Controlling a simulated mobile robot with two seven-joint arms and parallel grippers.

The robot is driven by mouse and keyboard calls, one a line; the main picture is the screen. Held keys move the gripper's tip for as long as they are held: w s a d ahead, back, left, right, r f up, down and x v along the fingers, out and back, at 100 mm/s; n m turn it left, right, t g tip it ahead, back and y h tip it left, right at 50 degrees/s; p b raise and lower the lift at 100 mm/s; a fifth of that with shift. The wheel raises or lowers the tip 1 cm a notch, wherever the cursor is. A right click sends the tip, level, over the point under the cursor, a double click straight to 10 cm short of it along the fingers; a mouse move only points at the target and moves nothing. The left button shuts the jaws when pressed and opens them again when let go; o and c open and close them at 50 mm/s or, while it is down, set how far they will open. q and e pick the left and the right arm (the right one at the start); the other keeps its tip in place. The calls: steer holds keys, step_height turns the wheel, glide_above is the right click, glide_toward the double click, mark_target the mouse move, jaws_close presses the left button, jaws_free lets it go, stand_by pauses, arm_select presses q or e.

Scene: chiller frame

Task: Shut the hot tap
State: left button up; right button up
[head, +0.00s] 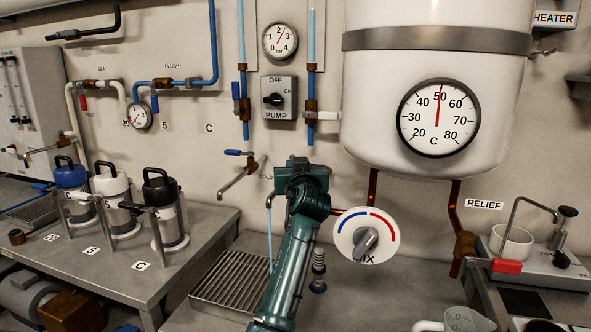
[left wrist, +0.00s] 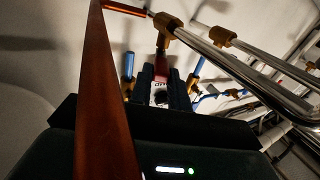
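The hot tap's red handle (head: 323,169) just shows past my left gripper (head: 303,170) in the head view; the gripper hides most of the tap. In the left wrist view, the red handle (left wrist: 162,66) hangs from a brass valve body (left wrist: 172,25) and lies in line with the gap between the fingers (left wrist: 166,92). The fingers are apart, with the pump panel showing between them; I cannot tell whether they touch the handle. A thin pale stream (head: 270,245) runs from the spout (head: 269,203). My right gripper is out of view.
The mix dial (head: 378,228) is right of my left arm, below the white heater tank (head: 432,130). A blue-handled tap (head: 236,153) is to the left. A slotted drain tray (head: 232,281) lies below. A copper pipe (left wrist: 104,120) passes close to the wrist camera.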

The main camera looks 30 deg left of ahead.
arm_select(q)
steer(key=o, duration=0.5)
steer(key=shift+c, duration=0.2)
steer(key=v, duration=0.7)
steer(key=shift+s+d, duration=0.2)
steer(key=shift+c, duration=0.3)
